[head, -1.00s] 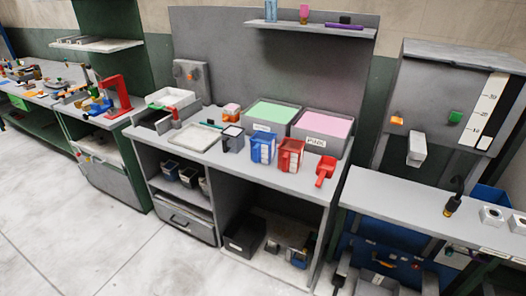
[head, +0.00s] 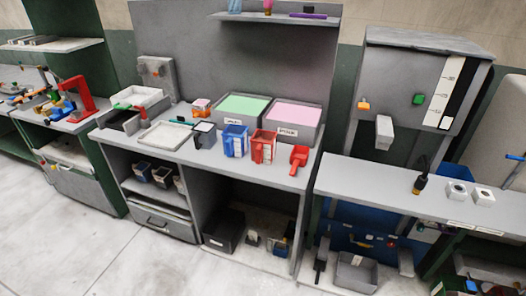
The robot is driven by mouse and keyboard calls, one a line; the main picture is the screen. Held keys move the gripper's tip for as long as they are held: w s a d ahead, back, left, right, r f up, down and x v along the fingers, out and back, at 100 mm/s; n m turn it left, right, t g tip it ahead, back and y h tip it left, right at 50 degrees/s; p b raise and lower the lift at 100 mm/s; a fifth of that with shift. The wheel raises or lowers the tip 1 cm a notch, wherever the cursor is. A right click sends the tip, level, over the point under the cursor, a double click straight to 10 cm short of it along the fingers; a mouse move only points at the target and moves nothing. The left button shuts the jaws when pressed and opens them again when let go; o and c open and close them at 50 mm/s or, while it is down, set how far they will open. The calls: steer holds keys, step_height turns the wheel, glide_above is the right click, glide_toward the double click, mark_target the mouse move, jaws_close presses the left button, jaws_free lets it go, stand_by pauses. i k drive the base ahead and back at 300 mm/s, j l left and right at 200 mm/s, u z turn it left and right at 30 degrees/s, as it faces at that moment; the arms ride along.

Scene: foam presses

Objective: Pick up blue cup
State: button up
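The blue cup (head: 235,141) stands upright on the grey workbench (head: 212,170), near its front edge. It has a pale scale strip on its side. A red cup (head: 263,147) stands just to its right, and a dark grey cup (head: 205,135) with a pale top stands to its left. My gripper does not show in the head view.
Bins of green (head: 243,106) and pink (head: 297,115) material stand behind the cups. A red scoop (head: 299,158) lies at the right. A shallow white tray (head: 166,136) lies at the left. A lower bench (head: 400,190) with a grey press (head: 415,85) stands right. Floor (head: 120,250) in front is clear.

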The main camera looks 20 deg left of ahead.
mark_target(235, 137)
steer(key=i+j, duration=0.1)
steer(key=j, duration=0.3)
steer(key=i+j+u, duration=0.15)
steer(key=j, duration=0.3)
steer(key=i+j, duration=0.15)
steer(key=j, duration=0.25)
steer(key=i+j+u, duration=0.1)
steer(key=j, duration=0.3)
steer(key=i+j+u, duration=0.1)
steer(key=j, duration=0.3)
steer(key=i+j, duration=0.25)
steer(key=j, duration=0.15)
steer(key=i+j+u, duration=0.1)
steer(key=j, duration=0.25)
steer(key=i+j+u, duration=0.1)
steer(key=i+j, duration=0.2)
steer(key=j, duration=0.05)
